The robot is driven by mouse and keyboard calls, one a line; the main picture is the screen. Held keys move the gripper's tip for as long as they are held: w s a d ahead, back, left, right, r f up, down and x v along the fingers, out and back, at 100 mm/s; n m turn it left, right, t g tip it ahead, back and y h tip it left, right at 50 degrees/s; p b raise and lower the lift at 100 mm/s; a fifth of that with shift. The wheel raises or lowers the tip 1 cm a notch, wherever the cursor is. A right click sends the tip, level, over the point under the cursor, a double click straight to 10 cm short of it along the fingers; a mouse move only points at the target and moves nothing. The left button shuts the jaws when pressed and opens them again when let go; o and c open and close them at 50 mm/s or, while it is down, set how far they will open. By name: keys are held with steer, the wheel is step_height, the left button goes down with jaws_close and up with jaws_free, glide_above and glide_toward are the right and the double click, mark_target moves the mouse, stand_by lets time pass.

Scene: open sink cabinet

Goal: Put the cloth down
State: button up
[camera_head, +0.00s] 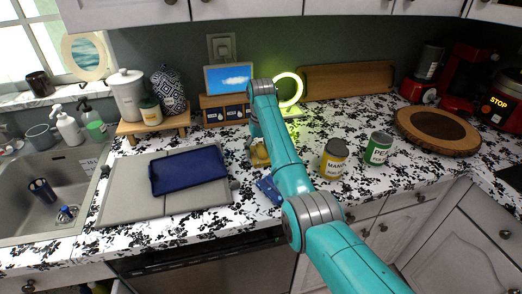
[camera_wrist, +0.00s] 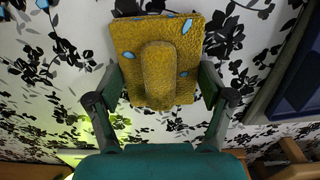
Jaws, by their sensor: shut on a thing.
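The cloth is mustard yellow with small blue patches. In the wrist view the cloth (camera_wrist: 185,38) fills the middle, with a raised fold between the fingers of my gripper (camera_wrist: 160,85). My gripper is shut on it. In the head view the cloth (camera_head: 259,155) shows as a small yellow patch at the end of my arm, over the patterned counter, partly hidden by the arm. I cannot tell whether its underside touches the counter.
A blue item (camera_head: 268,190) lies just in front of the cloth. A yellow jar (camera_head: 333,158) and a green jar (camera_head: 378,148) stand to the right. A glowing ring lamp (camera_head: 289,88) stands behind.

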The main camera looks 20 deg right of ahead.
mark_target(261, 148)
steer(key=o, duration=0.9)
step_height(261, 148, up, 12)
